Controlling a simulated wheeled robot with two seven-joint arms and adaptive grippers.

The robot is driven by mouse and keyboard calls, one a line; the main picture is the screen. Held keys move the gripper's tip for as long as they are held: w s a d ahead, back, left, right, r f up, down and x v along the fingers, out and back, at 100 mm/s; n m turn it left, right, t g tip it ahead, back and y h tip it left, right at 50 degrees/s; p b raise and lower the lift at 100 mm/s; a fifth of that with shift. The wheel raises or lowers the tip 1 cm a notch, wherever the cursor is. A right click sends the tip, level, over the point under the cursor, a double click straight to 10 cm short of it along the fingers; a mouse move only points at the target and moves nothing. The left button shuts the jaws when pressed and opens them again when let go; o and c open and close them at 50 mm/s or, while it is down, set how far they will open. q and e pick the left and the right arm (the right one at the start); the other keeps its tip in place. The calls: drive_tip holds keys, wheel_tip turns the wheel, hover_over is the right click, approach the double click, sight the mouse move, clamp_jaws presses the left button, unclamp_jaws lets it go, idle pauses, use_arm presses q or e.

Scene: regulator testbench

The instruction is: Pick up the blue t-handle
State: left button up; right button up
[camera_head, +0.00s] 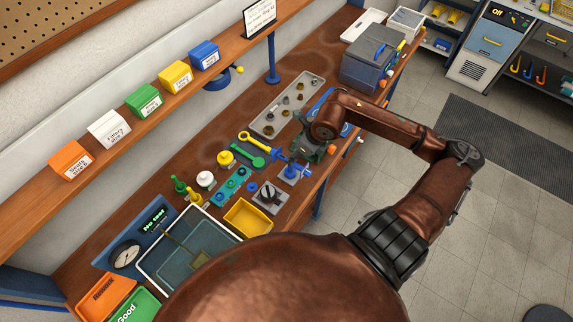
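A small blue handle-shaped piece (279,155), which looks like the blue t-handle, shows on the bench just past the end of the green wrench. Another blue part (293,171) sits on a grey block close to it. My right arm reaches in from the right, and its wrist hangs over the bench just right of the blue pieces. My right gripper (308,147) is small and dark below the wrist, beside the blue piece. Its fingers are too small and covered to tell whether they are open or touching anything. My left gripper is not in view.
Yellow and green wrenches (250,150), a tray of small parts (287,107) and a yellow bin (247,217) crowd the bench. A shelf with labelled boxes (143,100) runs along the wall.

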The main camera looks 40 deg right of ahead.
drive_tip(key=p+x, duration=0.1)
drive_tip(key=x, duration=0.6)
drive_tip(key=shift+s+a, duration=0.15)
clamp_jaws()
idle(0.4)
